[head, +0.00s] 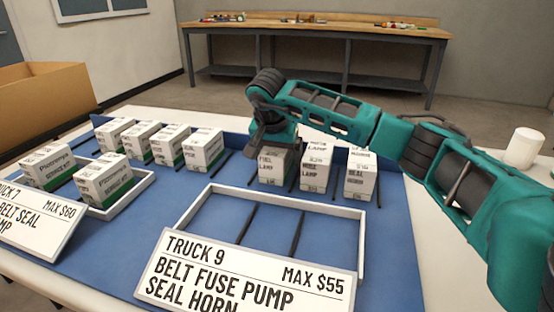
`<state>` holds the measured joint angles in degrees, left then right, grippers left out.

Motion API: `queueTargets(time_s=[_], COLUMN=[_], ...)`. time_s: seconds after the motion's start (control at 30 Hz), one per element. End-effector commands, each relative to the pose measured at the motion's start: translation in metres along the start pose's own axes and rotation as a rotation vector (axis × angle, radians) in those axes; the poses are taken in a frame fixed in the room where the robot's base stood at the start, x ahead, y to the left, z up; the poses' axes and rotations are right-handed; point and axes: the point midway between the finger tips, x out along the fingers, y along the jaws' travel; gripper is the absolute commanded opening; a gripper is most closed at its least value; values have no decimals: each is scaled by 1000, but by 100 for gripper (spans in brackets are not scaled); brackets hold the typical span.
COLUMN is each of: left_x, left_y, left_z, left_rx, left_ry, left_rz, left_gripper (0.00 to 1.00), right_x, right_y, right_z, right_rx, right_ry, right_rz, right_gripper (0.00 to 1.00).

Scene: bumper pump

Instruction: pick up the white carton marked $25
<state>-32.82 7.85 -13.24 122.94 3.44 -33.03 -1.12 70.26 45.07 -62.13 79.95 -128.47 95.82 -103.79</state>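Three white cartons stand in a row on the blue mat: a left one (274,168), a middle one (315,170) and a right one (360,178). Their printing is too small to tell surely which is marked $25. My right gripper (262,147) points down at the top of the left carton and hides part of it. Its fingertips are unclear, so I cannot tell whether it touches or grips the carton. More white cartons with green bases stand further left, such as this one (203,149). My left gripper is not in view.
An empty white tray (290,198) lies in front behind a "TRUCK 9, MAX $55" sign (245,272). A left tray (135,196) holds two cartons behind another sign (38,222). Dark divider rods lie between cartons. A white cylinder (523,148) stands at right.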

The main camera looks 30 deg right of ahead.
Motion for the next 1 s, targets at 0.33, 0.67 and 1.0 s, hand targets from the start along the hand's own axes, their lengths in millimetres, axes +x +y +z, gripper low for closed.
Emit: queueTargets(time_s=[0.33,0.67,1.0], left_x=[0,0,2], left_y=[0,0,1], left_z=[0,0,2], left_rx=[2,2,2], left_ry=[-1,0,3], left_rz=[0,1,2], left_gripper=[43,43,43], right_x=[0,0,-2], right_y=[0,0,-1], right_z=[0,0,-1], right_rx=[0,0,1], right_ry=[0,0,2], right_rz=[0,0,-3], right_gripper=[55,24,24])
